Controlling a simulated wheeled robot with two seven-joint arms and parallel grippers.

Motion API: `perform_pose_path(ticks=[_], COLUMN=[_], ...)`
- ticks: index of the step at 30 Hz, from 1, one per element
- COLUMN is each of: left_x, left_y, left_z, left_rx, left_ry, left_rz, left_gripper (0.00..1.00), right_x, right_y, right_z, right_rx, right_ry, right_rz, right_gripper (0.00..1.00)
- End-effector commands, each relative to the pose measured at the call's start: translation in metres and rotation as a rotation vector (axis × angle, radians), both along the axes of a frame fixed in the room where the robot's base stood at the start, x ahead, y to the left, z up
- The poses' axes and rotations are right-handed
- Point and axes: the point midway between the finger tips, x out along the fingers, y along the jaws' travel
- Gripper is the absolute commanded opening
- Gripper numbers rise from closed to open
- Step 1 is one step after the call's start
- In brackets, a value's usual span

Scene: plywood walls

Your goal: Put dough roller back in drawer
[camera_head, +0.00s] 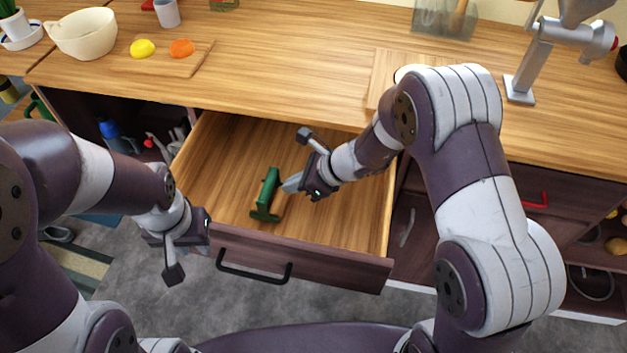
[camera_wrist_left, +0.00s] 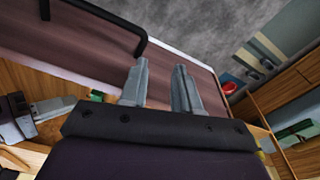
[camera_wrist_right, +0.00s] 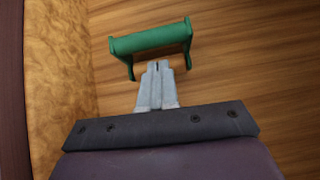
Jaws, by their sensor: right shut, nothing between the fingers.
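The green dough roller (camera_head: 267,193) lies on the floor of the open drawer (camera_head: 225,165), left of its middle. It also shows in the right wrist view (camera_wrist_right: 150,40), just beyond my fingertips. My right gripper (camera_head: 288,185) is inside the drawer, shut and empty, with its fingertips beside the roller; whether they touch it I cannot tell. My left gripper (camera_head: 212,245) is outside the drawer at its front left corner, near the drawer handle (camera_head: 254,275). In the left wrist view its two fingers (camera_wrist_left: 160,85) stand apart with nothing between them.
The wooden counter (camera_head: 290,60) lies above the drawer, with a cream bowl (camera_head: 84,35) and a cutting board (camera_head: 165,65) holding yellow and orange pieces. A grey stand appliance (camera_head: 530,65) is at the right. The drawer's right half is mostly clear.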

Motion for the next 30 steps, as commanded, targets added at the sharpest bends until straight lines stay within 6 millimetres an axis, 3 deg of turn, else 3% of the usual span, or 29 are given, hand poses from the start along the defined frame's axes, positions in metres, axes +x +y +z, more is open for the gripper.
perform_pose_path(ticks=[6, 19, 25, 30], left_x=[0.000, 0.000, 0.000, 0.000], left_y=[0.000, 0.000, 0.000, 0.000], left_z=[0.004, 0.003, 0.002, 0.002], left_rx=[0.000, 0.000, 0.000, 0.000], left_ry=[-0.001, -0.001, -0.001, -0.001], left_rz=[0.000, 0.000, 0.000, 0.000], left_gripper=[0.31, 0.31, 0.31, 0.31], right_x=[0.007, 0.010, 0.022, 0.029], right_y=[0.020, 0.026, 0.060, 0.077], right_z=[0.001, 0.001, 0.000, 0.001], right_rx=[-0.001, -0.001, -0.001, -0.001], right_ry=[0.000, -0.001, 0.000, 0.000], right_rz=[0.000, 0.001, 0.004, 0.002], right_gripper=[0.00, 0.00, 0.00, 0.00])
